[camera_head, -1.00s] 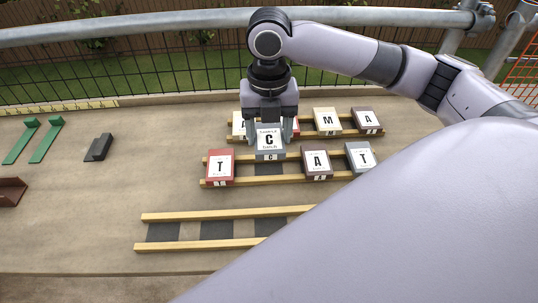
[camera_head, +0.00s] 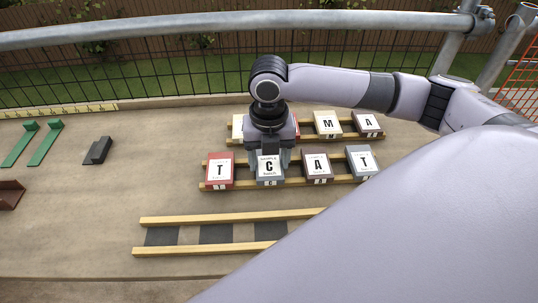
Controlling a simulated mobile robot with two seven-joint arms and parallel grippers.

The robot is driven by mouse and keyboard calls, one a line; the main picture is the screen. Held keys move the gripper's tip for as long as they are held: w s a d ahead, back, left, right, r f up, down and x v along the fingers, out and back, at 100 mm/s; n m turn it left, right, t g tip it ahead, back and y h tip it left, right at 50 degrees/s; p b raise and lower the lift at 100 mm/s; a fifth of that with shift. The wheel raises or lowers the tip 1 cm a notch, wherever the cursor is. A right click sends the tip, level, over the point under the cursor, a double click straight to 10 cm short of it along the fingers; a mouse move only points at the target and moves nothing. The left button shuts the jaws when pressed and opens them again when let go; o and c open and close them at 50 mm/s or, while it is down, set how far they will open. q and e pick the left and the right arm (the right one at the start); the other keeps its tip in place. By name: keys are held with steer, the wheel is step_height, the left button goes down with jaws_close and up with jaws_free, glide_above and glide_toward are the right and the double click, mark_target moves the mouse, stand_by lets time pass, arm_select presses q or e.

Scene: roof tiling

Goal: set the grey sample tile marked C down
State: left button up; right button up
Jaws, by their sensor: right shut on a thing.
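The grey sample tile marked C (camera_head: 269,169) is in the middle wooden rack, between the red tile marked T (camera_head: 219,171) and the brown tile marked A (camera_head: 317,167). My right gripper (camera_head: 268,152) comes down from above and is shut on the C tile. The C tile looks level with its neighbours; whether it fully rests on the rails (camera_head: 292,182) I cannot tell. My left gripper is not in view.
A grey tile marked T (camera_head: 362,161) ends the row. Behind are a cream M tile (camera_head: 327,123) and another A tile (camera_head: 367,123). An empty rack (camera_head: 230,217) lies in front. Green brackets (camera_head: 40,145) and a dark block (camera_head: 98,150) lie left.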

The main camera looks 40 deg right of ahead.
mark_target(269, 164)
steer(key=shift+f, duration=0.1)
steer(key=o, duration=1.2)
steer(key=shift+f, duration=0.1)
steer(key=shift+c, duration=0.2)
step_height(269, 164, up, 13)
steer(key=p, duration=0.1)
